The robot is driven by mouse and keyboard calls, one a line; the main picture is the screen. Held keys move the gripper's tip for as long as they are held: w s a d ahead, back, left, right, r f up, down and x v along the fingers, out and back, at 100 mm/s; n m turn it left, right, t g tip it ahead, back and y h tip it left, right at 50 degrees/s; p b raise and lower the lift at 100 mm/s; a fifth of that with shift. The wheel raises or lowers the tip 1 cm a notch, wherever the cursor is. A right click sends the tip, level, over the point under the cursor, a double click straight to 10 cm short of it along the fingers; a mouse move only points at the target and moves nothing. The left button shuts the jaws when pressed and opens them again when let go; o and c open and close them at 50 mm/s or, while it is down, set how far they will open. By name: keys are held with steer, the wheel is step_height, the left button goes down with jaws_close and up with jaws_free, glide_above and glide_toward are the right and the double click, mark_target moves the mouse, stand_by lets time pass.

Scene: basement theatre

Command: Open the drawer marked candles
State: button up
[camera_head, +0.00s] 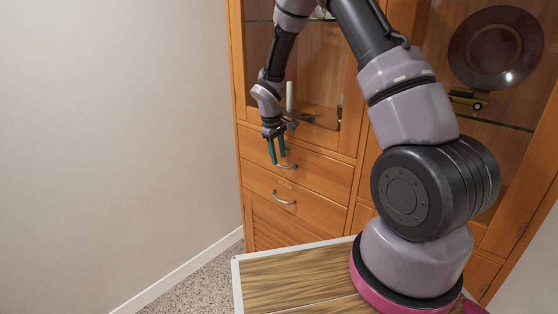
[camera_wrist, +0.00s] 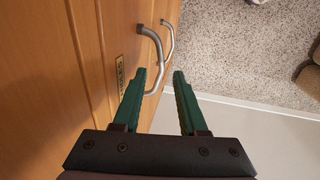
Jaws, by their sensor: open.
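My gripper (camera_head: 278,159) is open and points down in front of the upper drawer (camera_head: 320,173) of a wooden cabinet. Its green fingers also show in the wrist view (camera_wrist: 160,72). The upper drawer's curved metal handle (camera_head: 287,167) is right by the fingertips. In the wrist view the nearer handle (camera_wrist: 157,52) seems to run between the fingertips; I cannot tell whether they touch it. A small label plate (camera_wrist: 120,72) sits beside this handle, its writing too small to read. The lower drawer (camera_head: 312,209) has a similar handle (camera_head: 284,199). Both drawers look closed.
Glass-fronted shelves above the drawers hold a white candle-like object (camera_head: 289,96), a dark plate (camera_head: 496,47) and a yellow toy vehicle (camera_head: 468,100). A plain wall (camera_head: 110,130) stands to the left. Speckled floor (camera_head: 208,288) is clear between wall and cabinet.

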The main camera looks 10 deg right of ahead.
steer(key=shift+w+d+f, duration=0.1)
steer(key=shift+d+f, duration=0.1)
steer(key=shift+f, duration=0.95)
jaws_close()
stand_by(0.6)
